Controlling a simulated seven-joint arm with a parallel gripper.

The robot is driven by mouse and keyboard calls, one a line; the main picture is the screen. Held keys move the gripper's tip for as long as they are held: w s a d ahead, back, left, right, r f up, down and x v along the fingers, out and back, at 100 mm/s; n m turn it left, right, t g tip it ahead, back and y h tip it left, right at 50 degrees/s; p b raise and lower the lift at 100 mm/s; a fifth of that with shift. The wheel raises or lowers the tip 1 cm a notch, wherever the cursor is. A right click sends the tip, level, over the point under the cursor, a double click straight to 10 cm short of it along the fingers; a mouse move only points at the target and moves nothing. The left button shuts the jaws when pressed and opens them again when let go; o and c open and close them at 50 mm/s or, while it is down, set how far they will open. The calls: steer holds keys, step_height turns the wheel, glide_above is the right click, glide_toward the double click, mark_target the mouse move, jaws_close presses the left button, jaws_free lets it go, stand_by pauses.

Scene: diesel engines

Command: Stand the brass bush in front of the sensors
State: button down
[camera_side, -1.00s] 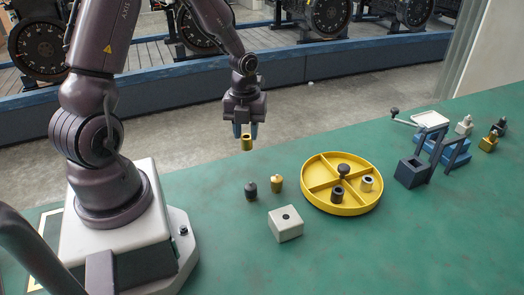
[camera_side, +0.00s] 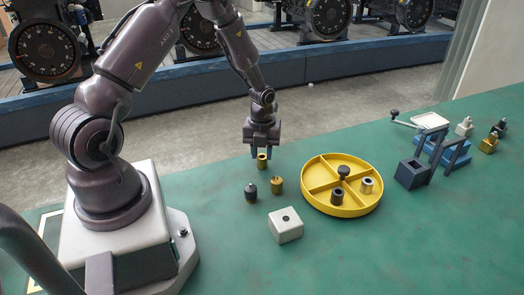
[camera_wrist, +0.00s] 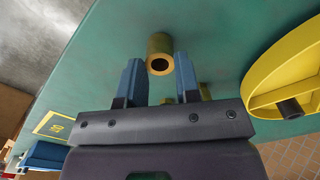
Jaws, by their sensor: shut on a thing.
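The brass bush (camera_side: 262,163), a short hollow cylinder, is upright between the fingertips of my gripper (camera_side: 262,153), which is shut on it. In the wrist view the bush (camera_wrist: 158,45) shows its open end between the two blue fingers (camera_wrist: 160,68). I cannot tell whether its base touches the bench. Two small necked pieces, apparently the sensors, stand just in front of it in the side view: a black one (camera_side: 250,193) to the left and a brass one (camera_side: 277,186) to the right. In the wrist view, a brass piece is partly hidden behind the right finger.
A yellow divided round tray (camera_side: 340,208) with a dark knob and bushes stands to the right. A white block with a hole (camera_side: 286,228) lies in front. A blue fixture (camera_side: 412,172) and more small pieces are farther right. The green bench's front is mostly clear.

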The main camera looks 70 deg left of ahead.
steer(key=c, duration=0.8)
jaws_free()
steer(key=shift+f, duration=0.15)
step_height(320, 180, up, 12)
step_height(320, 180, up, 10)
steer(key=n+t+y, duration=0.1)
steer(key=n, duration=0.5)
glide_above(262, 157)
steer(key=s+d, duration=0.2)
steer(key=d, duration=0.3)
steer(key=shift+s+d+r+n+t+h, duration=0.15)
steer(key=shift+s+d+r+n+t, duration=0.6)
steer(key=shift+s+d+r+n, duration=1.75)
steer(key=shift+s+d+r+n+t+h, duration=0.2)
steer(key=shift+s+d+r+n+t, duration=0.65)
steer(key=shift+s+d+n, duration=1.8)
steer(key=shift+s+d+r+n+t+h, duration=0.15)
steer(key=shift+s+d+r+n+t, duration=1.1)
steer(key=shift+n, duration=2.6)
